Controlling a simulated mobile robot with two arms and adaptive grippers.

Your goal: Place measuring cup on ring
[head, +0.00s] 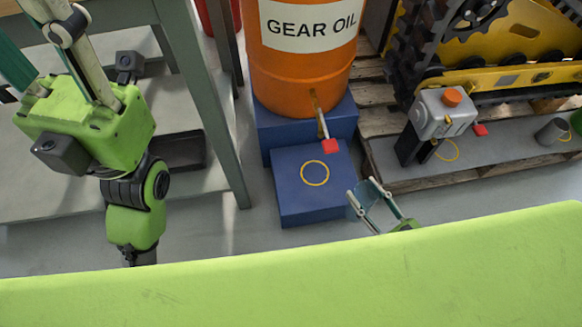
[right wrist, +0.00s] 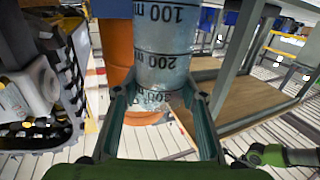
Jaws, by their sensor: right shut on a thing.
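The measuring cup (right wrist: 160,50) is a clear bluish cylinder with dark volume marks, between the fingers of my right gripper (right wrist: 160,100) in the right wrist view. That gripper is shut on it. A yellow ring (head: 315,186) is marked on the block's top, which is bare inside the ring. My left arm hangs at the left; its gripper is hidden.
An orange gear oil drum (head: 303,70) stands behind the ring, its tap with a red handle (head: 330,146) reaching over the block. At right are a wooden pallet (head: 400,186), a grey pump-like unit (head: 440,115) and another yellow ring (head: 447,158). A table leg (head: 222,135) stands left.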

